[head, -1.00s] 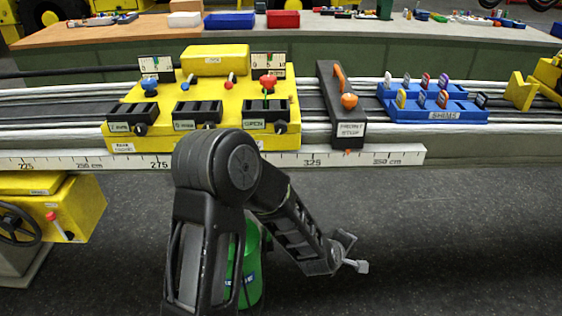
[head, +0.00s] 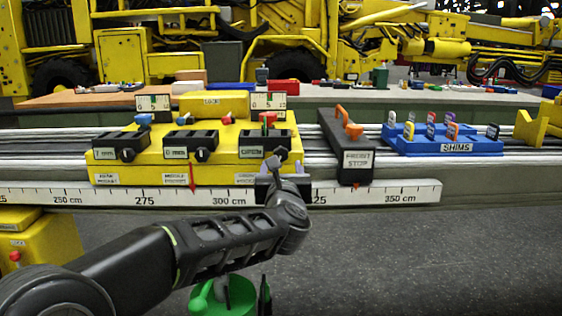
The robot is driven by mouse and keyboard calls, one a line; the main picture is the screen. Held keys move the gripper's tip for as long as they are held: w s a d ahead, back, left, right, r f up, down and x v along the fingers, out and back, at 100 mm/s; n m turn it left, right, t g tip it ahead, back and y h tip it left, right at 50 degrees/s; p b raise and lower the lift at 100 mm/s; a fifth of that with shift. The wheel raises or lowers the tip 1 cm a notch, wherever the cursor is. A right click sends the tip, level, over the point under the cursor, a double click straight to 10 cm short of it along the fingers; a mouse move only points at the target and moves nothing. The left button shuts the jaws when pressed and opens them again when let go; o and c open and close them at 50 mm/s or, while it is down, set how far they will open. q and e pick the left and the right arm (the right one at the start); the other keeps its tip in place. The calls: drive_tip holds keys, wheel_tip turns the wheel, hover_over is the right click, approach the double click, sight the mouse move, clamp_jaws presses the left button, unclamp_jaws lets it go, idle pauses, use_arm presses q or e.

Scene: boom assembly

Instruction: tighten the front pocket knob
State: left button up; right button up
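The yellow block (head: 215,143) on the rails carries three black pockets in a row. The right pocket (head: 266,138) has a light label under its slots, which appears to read OPEN. A black knob (head: 203,156) shows on the middle pocket and another black knob (head: 128,154) on the left one. The right pocket's knob is largely hidden by my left gripper (head: 275,161). The gripper is at the block's front face, its tip overlapping the knob's place. I cannot tell whether it touches or grips the knob. My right gripper is not in view.
A dark freight stop (head: 357,160) with an orange handle stands right of the block. A blue shims tray (head: 455,143) is farther right. A green container (head: 226,298) stands below my arm.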

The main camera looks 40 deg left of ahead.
sight(281, 157)
use_arm(q)
drive_tip(key=shift+x, duration=3.95)
drive_tip(key=shift+c, duration=0.2)
drive_tip(key=shift+f, duration=0.1)
clamp_jaws()
